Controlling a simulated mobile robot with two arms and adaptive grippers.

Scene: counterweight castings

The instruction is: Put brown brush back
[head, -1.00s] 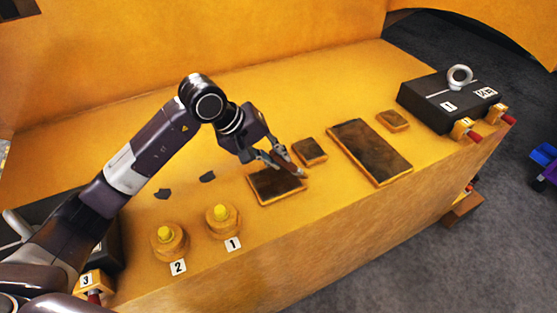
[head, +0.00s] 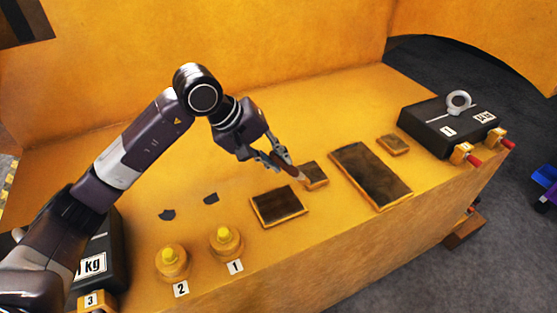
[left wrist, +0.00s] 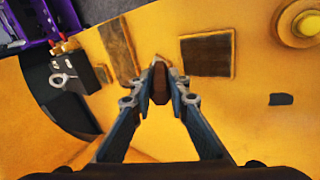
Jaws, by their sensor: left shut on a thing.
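My left gripper (head: 283,160) is shut on the brown brush (head: 291,169), which slants down to a paler tip. In the head view the brush tip overlaps the near-left edge of a small dark, yellow-edged pad (head: 317,172); I cannot tell whether it touches. In the left wrist view the brush (left wrist: 160,84) sits between the fingertips (left wrist: 160,98). A larger squarish dark pad (head: 279,207) lies left of the brush, bare on top; it also shows in the left wrist view (left wrist: 207,54). My right gripper is not in view.
A long dark pad (head: 369,175) and a smaller pad (head: 394,145) lie to the right. A black weight (head: 447,132) with a ring stands at the far right. Yellow-topped knobs 1 (head: 226,243) and 2 (head: 173,263) stand front left. Dark flakes (head: 211,198) lie behind them.

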